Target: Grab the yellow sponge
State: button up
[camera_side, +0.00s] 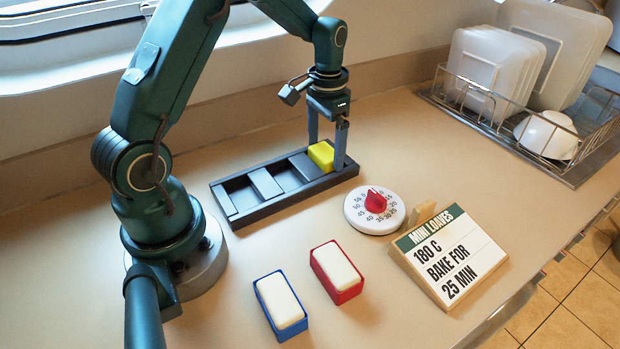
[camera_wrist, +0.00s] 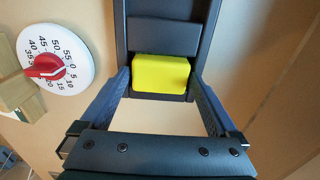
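The yellow sponge (camera_side: 321,155) is a small block at the right end of a dark slotted tray (camera_side: 238,219). In the wrist view the sponge (camera_wrist: 161,72) lies between the tray's two side walls. My gripper (camera_side: 326,156) points down over that end of the tray, with one finger on each side of the sponge. In the wrist view my gripper (camera_wrist: 161,82) is open, with a narrow gap between each finger and the sponge. The far finger's tip is partly hidden behind the sponge and tray in the side view.
A white timer with a red knob (camera_side: 375,202) stands close to the tray's right end. A recipe sign (camera_side: 450,258), a red box (camera_side: 337,272) and a blue box (camera_side: 281,305) stand in front. A dish rack (camera_side: 530,120) is at the back right.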

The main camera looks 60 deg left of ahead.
jog(key=c, duration=0.8)
jog(key=shift+c, duration=0.2)
jog(key=shift+r, duration=0.1)
